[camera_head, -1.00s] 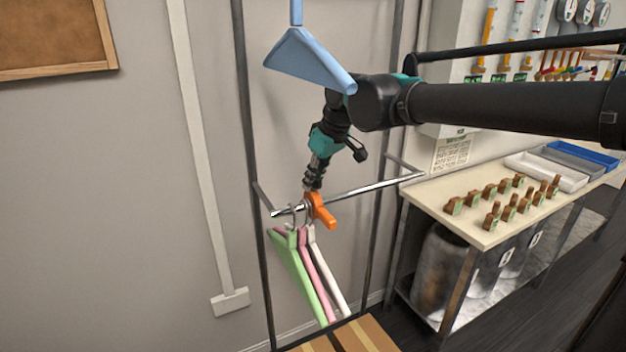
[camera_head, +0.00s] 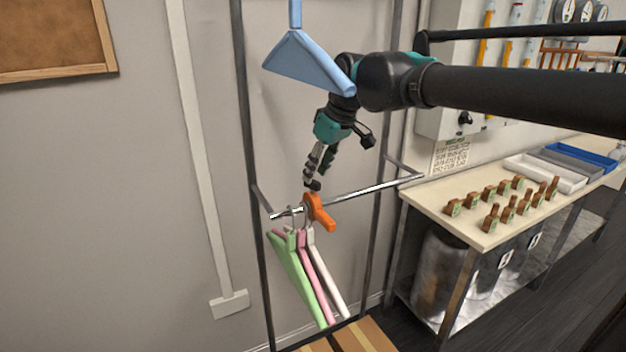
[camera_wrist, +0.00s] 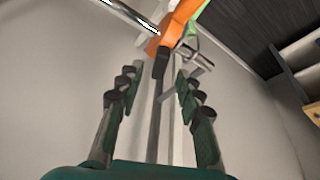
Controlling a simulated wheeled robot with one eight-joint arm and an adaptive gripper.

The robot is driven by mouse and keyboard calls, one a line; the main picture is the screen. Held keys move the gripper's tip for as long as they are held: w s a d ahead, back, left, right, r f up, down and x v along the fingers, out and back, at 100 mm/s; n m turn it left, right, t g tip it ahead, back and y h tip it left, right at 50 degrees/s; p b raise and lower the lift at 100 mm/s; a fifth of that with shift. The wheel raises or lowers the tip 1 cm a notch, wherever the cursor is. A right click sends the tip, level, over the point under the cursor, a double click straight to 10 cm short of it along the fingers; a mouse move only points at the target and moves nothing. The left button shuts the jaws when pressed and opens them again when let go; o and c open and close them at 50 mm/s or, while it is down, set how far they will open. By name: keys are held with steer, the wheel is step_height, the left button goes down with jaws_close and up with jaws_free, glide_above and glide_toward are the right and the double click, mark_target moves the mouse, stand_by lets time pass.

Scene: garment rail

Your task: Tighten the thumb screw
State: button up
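An orange clamp-like part (camera_head: 320,213) sits on the metal rail (camera_head: 350,193), near the rail's left end. It has a wing-like lever pointing down and right, and in the wrist view (camera_wrist: 175,30) a black tip hangs from it. I cannot tell which portion is the thumb screw. My gripper (camera_head: 319,180) is just above the orange part, pointing down, with a small gap between them. In the wrist view my gripper (camera_wrist: 160,85) is open and empty, with its fingers wide apart and the black tip ahead, beyond the fingertips.
Green (camera_head: 290,270), pink (camera_head: 318,278) and white (camera_head: 329,272) hangers hang beside the orange part. A blue hanger (camera_head: 305,62) hangs high, close to my arm. Dark uprights flank the rail. A bench (camera_head: 425,198) with several wooden blocks stands at right.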

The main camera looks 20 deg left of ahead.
steer(key=v, duration=0.7)
steer(key=shift+r, duration=0.3)
steer(key=shift+d, duration=0.15)
